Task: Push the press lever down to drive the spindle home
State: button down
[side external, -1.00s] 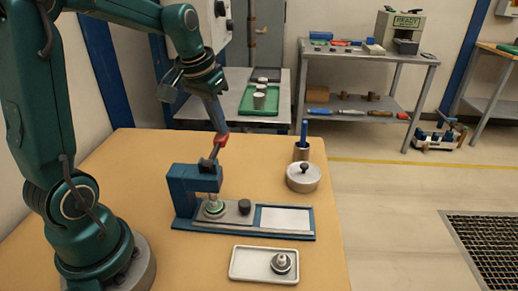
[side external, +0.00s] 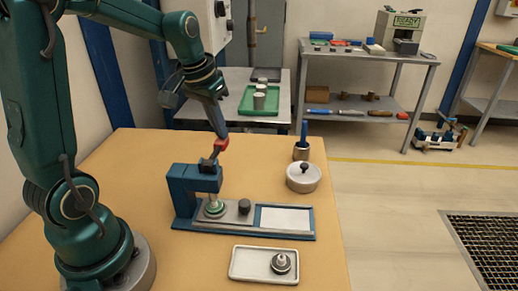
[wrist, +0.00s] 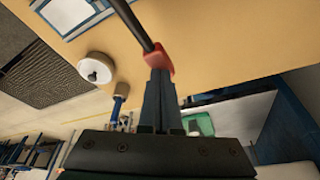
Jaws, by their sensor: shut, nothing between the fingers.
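The blue press (side external: 184,196) stands on the tan table. Its press lever (side external: 212,156) slants up to the right and ends in a red grip (side external: 222,143). In the wrist view the lever (wrist: 133,22) runs up from the red grip (wrist: 158,57). My gripper (side external: 221,134) is shut and empty, its tips at the top of the red grip, seemingly touching it. The fingers (wrist: 160,76) show together in the wrist view. Under the press head, a metal spindle (side external: 213,200) stands upright over a green ring (side external: 214,210). How deep it sits is too small to tell.
A dark knob (side external: 244,206) and a pale plate (side external: 285,218) are on the press base. In front is a white tray (side external: 245,263) with a round metal part (side external: 281,262). A lidded pot (side external: 303,178) and a cup (side external: 301,152) stand to the right.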

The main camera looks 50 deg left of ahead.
jog(key=shift+f, duration=0.65)
dwell(0.5)
notch_tip(320, 180, up, 13)
dwell(1.4)
